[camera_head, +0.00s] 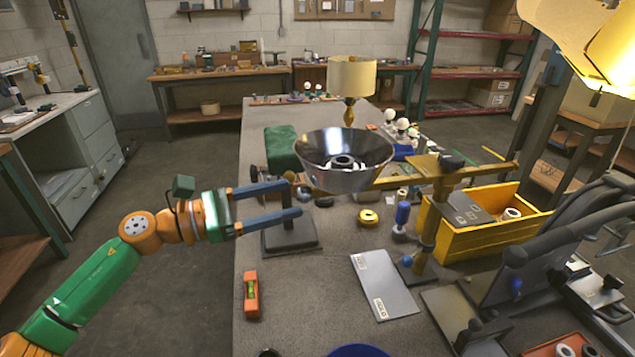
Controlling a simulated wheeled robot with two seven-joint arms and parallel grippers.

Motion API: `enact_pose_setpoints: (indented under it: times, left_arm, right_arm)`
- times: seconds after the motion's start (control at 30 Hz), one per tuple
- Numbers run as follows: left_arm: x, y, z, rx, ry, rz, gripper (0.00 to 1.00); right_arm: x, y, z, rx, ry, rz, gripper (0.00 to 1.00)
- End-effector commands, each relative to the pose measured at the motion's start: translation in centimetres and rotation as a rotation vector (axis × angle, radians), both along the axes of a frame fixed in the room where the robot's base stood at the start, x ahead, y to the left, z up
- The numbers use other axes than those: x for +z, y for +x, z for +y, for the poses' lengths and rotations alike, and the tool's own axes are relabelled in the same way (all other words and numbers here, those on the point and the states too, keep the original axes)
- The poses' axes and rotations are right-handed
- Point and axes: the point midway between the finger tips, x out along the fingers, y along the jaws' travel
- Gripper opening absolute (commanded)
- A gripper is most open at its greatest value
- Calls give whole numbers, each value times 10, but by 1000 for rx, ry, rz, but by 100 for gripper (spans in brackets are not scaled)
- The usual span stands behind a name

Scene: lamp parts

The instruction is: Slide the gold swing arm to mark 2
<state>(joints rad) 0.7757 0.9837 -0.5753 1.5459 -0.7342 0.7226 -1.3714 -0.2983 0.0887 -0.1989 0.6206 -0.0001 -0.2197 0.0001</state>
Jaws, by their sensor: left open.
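The gold swing arm (480,172) is a level bar on an upright gold post (428,226) right of the bench's middle. A shiny metal bowl-shaped shade (343,172) is at the bar's left end and hides part of it. Marks along the bar are too small to read. My left gripper (295,200) reaches in from the left with two blue fingers apart and nothing between them. Its tips are just left of and below the shade, above a dark square base plate (289,237), and apart from the swing arm. My right gripper is not in view.
A yellow crate (485,250) stands right of the post. Black jointed equipment (530,265) fills the right. The bench's left front is mostly clear.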

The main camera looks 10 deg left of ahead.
Motion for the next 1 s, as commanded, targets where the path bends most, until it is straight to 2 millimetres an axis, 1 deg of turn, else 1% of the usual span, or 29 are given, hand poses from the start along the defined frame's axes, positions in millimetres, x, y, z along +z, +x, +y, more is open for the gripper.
enact_pose_setpoints:
  times: [0.03,0.17,0.3,0.5,0.53,0.57,0.6,0.67,0.7,0.77,0.8,1.0]
  left_arm:
    - [10,6,-10,-3,-5,0,71]
    - [8,20,-30,-2,-5,1,71]
    - [3,27,-39,1,-4,2,71]
    - [1,28,-40,2,-3,3,71]
    - [1,28,-40,2,-3,3,68]
    - [1,28,-40,2,-3,3,60]
    - [1,28,-40,2,-3,3,49]
    - [1,28,-40,2,-3,3,33]
    - [1,28,-40,2,-3,3,22]
    - [1,28,-40,2,-3,3,6]
    - [1,28,-40,2,-3,3,0]
    - [1,28,-40,2,-3,3,0]
  right_arm:
    - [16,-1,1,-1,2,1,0]
    - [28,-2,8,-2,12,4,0]
    - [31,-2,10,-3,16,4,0]
    - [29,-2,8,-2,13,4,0]
    - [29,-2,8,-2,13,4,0]
    - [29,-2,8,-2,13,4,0]
    - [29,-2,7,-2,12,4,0]
    - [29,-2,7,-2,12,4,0]
    - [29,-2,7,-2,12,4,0]
    - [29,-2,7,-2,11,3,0]
    - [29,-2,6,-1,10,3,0]
    - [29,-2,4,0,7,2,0]
